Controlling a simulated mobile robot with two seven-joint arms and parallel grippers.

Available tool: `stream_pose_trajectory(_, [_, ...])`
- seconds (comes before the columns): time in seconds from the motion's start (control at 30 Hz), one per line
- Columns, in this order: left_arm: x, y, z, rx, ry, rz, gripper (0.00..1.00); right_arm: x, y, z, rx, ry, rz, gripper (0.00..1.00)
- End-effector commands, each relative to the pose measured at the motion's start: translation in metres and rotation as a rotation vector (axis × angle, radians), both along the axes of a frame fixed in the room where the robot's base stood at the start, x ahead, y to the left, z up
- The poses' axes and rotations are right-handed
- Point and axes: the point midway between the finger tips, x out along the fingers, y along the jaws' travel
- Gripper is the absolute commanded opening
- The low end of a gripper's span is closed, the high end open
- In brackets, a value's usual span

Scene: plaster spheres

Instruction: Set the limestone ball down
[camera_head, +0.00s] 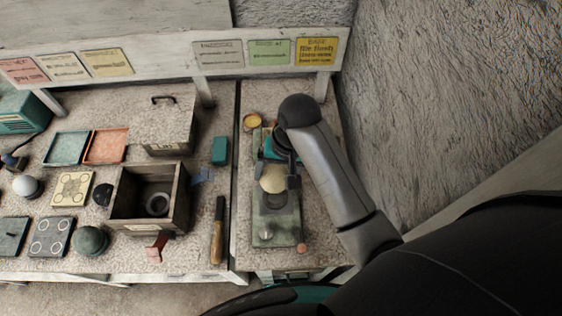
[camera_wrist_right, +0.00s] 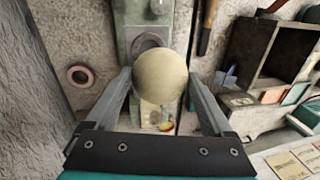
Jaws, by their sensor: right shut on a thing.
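The limestone ball is a pale yellowish sphere (camera_head: 272,179), also large in the right wrist view (camera_wrist_right: 160,76). My right gripper (camera_head: 279,182) is shut on it, one finger on each side; the fingers show in the wrist view (camera_wrist_right: 160,84). The ball is over a grey-green fixture (camera_head: 266,229) on the right-hand bench. A dark round seat (camera_head: 277,201) on the fixture shows just in front of the ball, partly covered by it in the wrist view. I cannot tell the height of the ball above the fixture. My left gripper is not in view.
Left of the fixture lie a wooden-handled tool (camera_head: 217,240) and an open wooden box (camera_head: 126,203) with a ring inside. A white ball (camera_head: 27,187) and a green ball (camera_head: 90,240) sit further left. A pinkish ring (camera_wrist_right: 80,76) lies beside the fixture. A rough wall (camera_head: 425,100) stands right.

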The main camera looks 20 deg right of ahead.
Motion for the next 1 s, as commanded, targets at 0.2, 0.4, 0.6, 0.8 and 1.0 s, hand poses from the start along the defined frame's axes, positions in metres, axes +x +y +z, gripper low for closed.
stream_pose_trajectory(0.2, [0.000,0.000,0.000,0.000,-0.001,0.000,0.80,0.001,0.000,0.001,0.001,-0.003,0.000,0.00])
stream_pose_trajectory(0.4, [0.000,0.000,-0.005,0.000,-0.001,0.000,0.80,0.001,0.000,-0.011,0.002,-0.001,-0.001,0.00])
stream_pose_trajectory(0.6, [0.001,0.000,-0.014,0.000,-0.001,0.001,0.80,0.000,0.000,-0.033,0.000,0.000,-0.001,0.00])
stream_pose_trajectory(0.8, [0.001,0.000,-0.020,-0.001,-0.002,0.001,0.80,0.000,0.000,-0.049,0.001,-0.001,-0.001,0.00])
stream_pose_trajectory(1.0, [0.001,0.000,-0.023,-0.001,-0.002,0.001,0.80,0.001,0.000,-0.055,0.000,-0.002,0.000,0.00])
